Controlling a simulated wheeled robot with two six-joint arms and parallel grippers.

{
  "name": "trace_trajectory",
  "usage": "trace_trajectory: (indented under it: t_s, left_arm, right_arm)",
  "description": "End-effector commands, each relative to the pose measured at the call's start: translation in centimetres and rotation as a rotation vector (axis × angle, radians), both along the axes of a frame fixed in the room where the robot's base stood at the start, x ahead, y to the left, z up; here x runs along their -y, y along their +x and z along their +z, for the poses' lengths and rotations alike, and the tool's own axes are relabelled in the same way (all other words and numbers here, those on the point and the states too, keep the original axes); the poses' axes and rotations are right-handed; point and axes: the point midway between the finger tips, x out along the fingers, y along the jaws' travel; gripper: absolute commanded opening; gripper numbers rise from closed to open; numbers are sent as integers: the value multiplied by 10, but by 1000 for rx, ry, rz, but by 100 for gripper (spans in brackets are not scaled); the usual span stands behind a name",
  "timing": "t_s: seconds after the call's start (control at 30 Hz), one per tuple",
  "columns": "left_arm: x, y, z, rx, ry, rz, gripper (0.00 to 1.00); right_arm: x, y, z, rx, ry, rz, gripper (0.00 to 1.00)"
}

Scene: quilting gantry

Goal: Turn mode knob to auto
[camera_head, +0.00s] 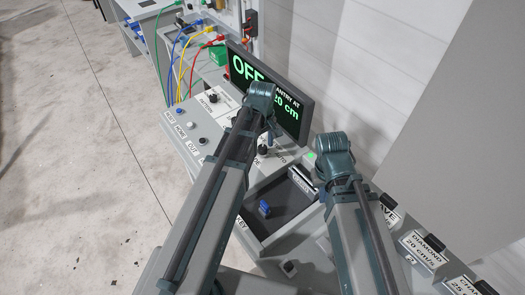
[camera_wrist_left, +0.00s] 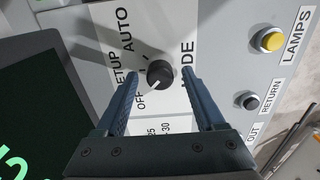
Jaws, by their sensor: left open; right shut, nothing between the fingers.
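The mode knob (camera_wrist_left: 160,74) is round and black on a pale panel in the left wrist view. Its white mark points down-left, toward the OFF label; SETUP and AUTO are printed further up. My left gripper (camera_wrist_left: 160,80) is open, with one finger on each side of the knob and gaps visible between. In the head view my left gripper (camera_head: 269,133) is over the console and largely hides the mode area. My right gripper (camera_head: 326,165) is shut and empty, to the right of the drawer; its fingertips are hard to make out.
The screen (camera_head: 265,90) behind reads OFF and a gantry position of 20 cm. A yellow lamp button (camera_wrist_left: 271,39) and a black return button (camera_wrist_left: 250,101) lie right of the knob. An open drawer (camera_head: 262,228) holds a blue object (camera_head: 264,208).

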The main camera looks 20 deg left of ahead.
Motion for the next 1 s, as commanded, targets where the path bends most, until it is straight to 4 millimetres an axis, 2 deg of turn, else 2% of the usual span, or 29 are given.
trace_trajectory:
  t_s: [0.3, 0.6, 0.7, 1.0]
  left_arm:
    - [0, 0, -2, 0, 0, 0, 69]
    - [0, 0, -2, 0, 0, 0, 15]
    - [0, 0, -2, 0, 0, 0, 0]
    - [0, 0, -2, 0, 0, -25, 0]
  right_arm:
    - [0, 0, -2, 0, 0, 0, 0]
    - [0, 0, -2, 0, 0, 0, 0]
    - [0, 0, -2, 0, 0, 0, 0]
    - [0, 0, -2, 0, 0, 0, 0]
